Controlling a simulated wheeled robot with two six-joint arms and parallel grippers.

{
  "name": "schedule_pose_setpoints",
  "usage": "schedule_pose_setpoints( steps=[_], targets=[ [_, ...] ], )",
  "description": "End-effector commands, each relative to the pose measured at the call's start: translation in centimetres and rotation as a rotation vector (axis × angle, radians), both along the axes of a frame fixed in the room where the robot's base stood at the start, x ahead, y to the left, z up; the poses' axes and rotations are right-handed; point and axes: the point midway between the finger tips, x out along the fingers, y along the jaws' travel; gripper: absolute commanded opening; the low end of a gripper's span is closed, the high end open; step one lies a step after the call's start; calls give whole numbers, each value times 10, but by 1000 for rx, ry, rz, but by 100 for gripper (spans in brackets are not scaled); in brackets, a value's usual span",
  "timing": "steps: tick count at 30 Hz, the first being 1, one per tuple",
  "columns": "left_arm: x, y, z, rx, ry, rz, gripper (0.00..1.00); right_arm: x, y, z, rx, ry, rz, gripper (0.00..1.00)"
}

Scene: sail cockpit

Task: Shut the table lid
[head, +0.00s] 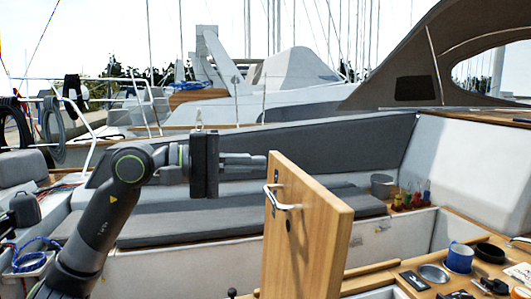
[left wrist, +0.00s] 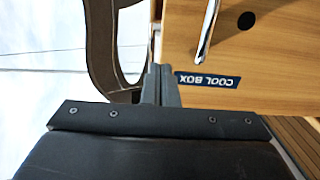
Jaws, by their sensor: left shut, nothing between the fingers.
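The wooden table lid (head: 325,215) stands upright in the middle of the head view, with a metal handle (head: 279,198) on its left face. In the left wrist view the lid (left wrist: 270,65) fills the upper right, with the handle (left wrist: 208,30), a dark round hole and a "COOL BOX" label (left wrist: 207,80). My left gripper (head: 262,160) is shut and empty, its tips at the lid's upper left edge. The tips (left wrist: 160,75) also show beside the label; I cannot tell whether they touch the wood. My right gripper is not in view.
A blue mug (head: 460,258), a dark bowl (head: 490,253) and a round metal dish (head: 433,273) sit on the wooden surface at the lower right. Grey bench cushions (head: 225,221) lie behind the lid. A grey pot (head: 382,186) stands farther back.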

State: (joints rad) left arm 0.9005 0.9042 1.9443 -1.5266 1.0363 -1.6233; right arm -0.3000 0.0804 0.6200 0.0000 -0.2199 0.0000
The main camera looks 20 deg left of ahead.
Motion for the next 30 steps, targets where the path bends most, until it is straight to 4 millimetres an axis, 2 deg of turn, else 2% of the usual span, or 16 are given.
schedule_pose_setpoints(
  steps=[1,9,30],
  targets=[
    [3,-6,3,-3,1,-4,0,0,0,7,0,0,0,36],
    [14,-21,0,-1,1,-1,0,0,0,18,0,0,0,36],
    [21,-31,-1,12,9,-2,0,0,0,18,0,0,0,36]
  ],
)
